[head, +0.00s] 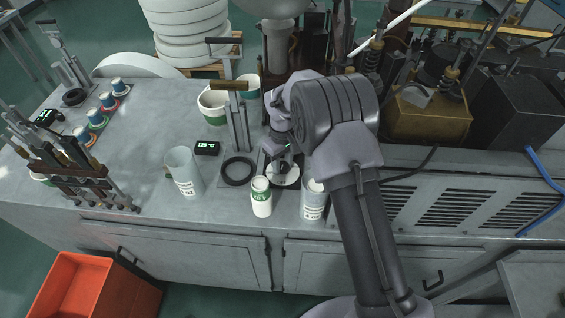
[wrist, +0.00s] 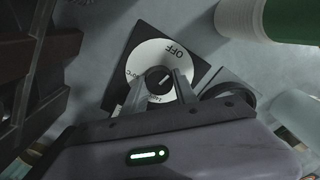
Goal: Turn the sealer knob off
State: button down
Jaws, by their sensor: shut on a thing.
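The sealer knob (wrist: 158,76) is a small dark knob with a pale line, at the middle of a round white dial (wrist: 143,58) on a black square plate. The dial reads OFF at its upper right, with temperature marks at the left and bottom. The line on the knob is slanted; I cannot tell which end is the pointer. My gripper (wrist: 158,82) reaches in from below, its two fingers shut on the knob. In the head view, my gripper (head: 283,163) is over the dial (head: 287,180), and my arm hides the knob there.
A black ring (head: 238,171) and a small green-lit display (head: 207,148) are left of the dial. A white-and-green cup (head: 261,198), a labelled canister (head: 313,203) and a clear measuring cup (head: 184,173) stand nearby. Sealing machinery (head: 430,110) is at the right.

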aim_at(282, 165)
jog(key=shift+r+n, duration=0.1)
jog(key=shift+n, duration=1)
jog(key=c, duration=1)
grip_release()
jog(key=shift+o, duration=0.2)
notch_tip(282, 165, up, 17)
jog(key=p, duration=0.3)
jog(key=shift+r, duration=0.15)
